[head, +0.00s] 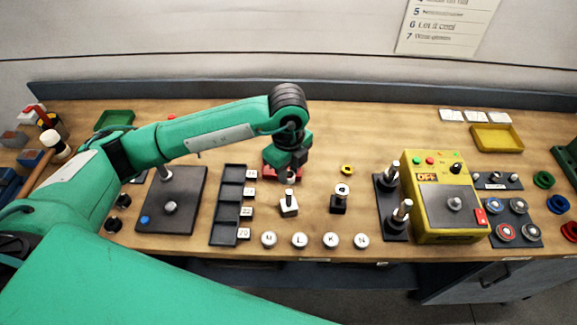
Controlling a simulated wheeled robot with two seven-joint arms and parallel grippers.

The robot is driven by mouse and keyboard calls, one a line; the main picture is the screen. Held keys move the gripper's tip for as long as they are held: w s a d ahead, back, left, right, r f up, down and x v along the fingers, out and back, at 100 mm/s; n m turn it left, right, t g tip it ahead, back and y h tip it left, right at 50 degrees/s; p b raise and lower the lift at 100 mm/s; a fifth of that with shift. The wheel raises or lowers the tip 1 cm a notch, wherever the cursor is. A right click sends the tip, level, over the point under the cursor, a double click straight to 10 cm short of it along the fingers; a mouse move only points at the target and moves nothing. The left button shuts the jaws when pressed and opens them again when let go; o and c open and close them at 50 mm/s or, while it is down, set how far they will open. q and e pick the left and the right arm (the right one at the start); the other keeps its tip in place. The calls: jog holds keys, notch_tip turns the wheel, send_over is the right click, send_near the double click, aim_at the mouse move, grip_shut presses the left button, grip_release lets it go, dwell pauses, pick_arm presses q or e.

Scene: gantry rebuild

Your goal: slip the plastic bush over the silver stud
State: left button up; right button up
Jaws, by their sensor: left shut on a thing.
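My left gripper (290,171) points down and is shut over the middle of the bench. A small dark piece shows at its fingertips, probably the plastic bush; the fingers hide most of it. Just below the fingertips in the picture, a silver stud (289,193) stands upright on a white block (289,208). The held piece appears above the stud's tip and apart from it, but the gap is hard to judge. My right gripper is not in view.
To the right are a black block (339,205) with a white-topped post and a yellow ring (347,169). A black slotted tray (229,206) stands left. White round knobs (299,240) line the front edge. A yellow control box (441,232) stands right.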

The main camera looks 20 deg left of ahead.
aim_at(288, 191)
pick_arm(q)
notch_tip(288, 191, down, 2)
jog(key=shift+f+b, duration=0.2)
jog(key=shift+b, duration=0.4)
notch_tip(288, 191, down, 2)
jog(key=shift+f+b, duration=0.1)
jog(key=shift+b, duration=0.5)
jog(key=shift+f+b, duration=0.25)
jog(key=shift+b, duration=0.1)
jog(key=shift+b, duration=0.3)
jog(key=shift+f+b, duration=0.35)
jog(key=shift+b, duration=0.05)
dwell(0.5)
jog(key=shift+f+b, duration=0.25)
jog(key=shift+b, duration=0.15)
dwell(0.6)
